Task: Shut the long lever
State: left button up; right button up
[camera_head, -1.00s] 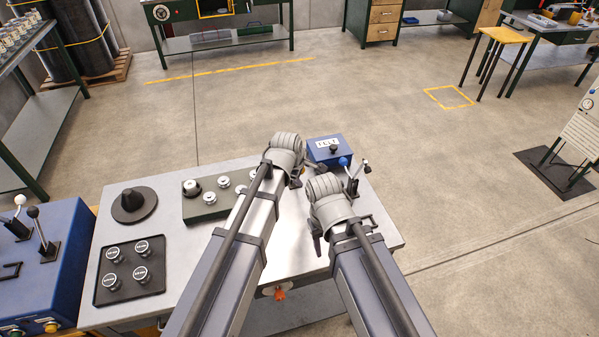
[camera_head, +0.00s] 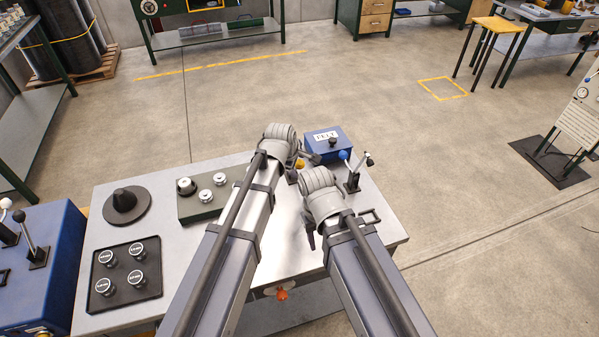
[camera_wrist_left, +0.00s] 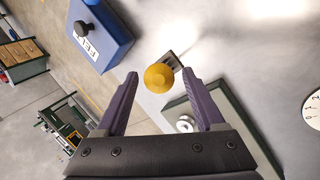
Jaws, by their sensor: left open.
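A yellow ball knob (camera_wrist_left: 160,77) shows in the left wrist view, with a dark slotted plate (camera_wrist_left: 173,62) just behind it. It also shows in the head view (camera_head: 299,163), partly hidden by my left wrist. My left gripper (camera_wrist_left: 160,74) is open, its purple fingers on either side of the knob; contact cannot be told. Two more upright levers stand to the right, one blue-knobbed (camera_head: 345,155) and one black-knobbed (camera_head: 369,160). I cannot tell which lever is the long one. My right gripper (camera_head: 311,236) hangs low beside its wrist, mostly hidden.
A blue box (camera_head: 343,150) with a label stands at the back right of the table (camera_head: 205,255). A blue lever cabinet (camera_head: 55,285) stands far left.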

notch_tip(320, 180, down, 5)
jog(key=b, duration=0.3)
jog(key=shift+r+b, duration=0.2)
jog(key=shift+b, duration=0.15)
pick_arm(q)
jog(key=x, duration=0.5)
pick_arm(e)
jog(key=shift+r, duration=0.1)
pick_arm(q)
grip_shut()
dwell(0.4)
